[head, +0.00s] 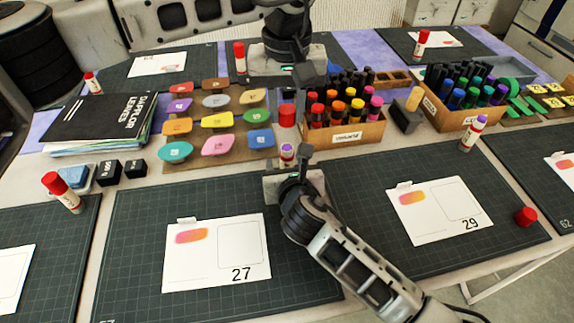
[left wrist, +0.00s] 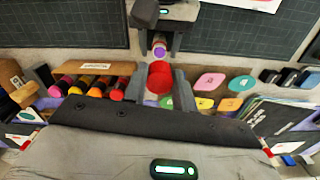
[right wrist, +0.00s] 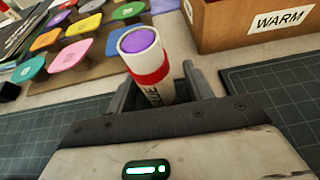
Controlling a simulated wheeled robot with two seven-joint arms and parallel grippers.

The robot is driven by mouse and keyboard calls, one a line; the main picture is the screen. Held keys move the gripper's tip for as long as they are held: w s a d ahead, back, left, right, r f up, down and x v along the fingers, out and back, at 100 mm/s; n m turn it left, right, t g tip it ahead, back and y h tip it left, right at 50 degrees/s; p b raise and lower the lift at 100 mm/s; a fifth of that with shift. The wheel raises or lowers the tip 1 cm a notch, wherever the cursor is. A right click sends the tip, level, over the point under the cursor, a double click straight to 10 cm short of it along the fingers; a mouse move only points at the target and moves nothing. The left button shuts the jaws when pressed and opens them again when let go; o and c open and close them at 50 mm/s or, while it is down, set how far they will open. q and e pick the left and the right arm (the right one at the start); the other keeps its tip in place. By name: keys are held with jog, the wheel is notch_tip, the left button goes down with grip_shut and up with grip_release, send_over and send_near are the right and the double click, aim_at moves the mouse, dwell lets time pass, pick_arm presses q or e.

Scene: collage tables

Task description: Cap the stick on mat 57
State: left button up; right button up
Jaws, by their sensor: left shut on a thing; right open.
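An uncapped glue stick (head: 287,153) with a purple top stands upright at the back edge of the dark mat (head: 130,240) with card 27. The partly cut mark at that mat's front left corner looks like 57. My right gripper (right wrist: 160,92) is open with its fingers on either side of this white, red-banded stick (right wrist: 148,68); whether they touch it is unclear. My left gripper (head: 287,98) is shut on a red cap (head: 287,116), which also shows in the left wrist view (left wrist: 160,77). The cap is apart from the stick, above or behind it.
Another uncapped stick (head: 472,134) and a loose red cap (head: 525,216) are at the right. A marker crate (head: 360,135) stands right of the held cap, and a board of coloured pads (head: 235,155) left. Capped glue sticks stand on several other mats.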

aim_at(287, 149)
jog(key=shift+w+f, duration=0.1)
jog(key=shift+w, duration=0.2)
jog(key=shift+c, duration=0.2)
grip_shut()
pick_arm(q)
jog(key=shift+f, duration=2.5)
jog(key=shift+f, duration=0.9)
jog(key=shift+f, duration=0.6)
jog(key=o, duration=1)
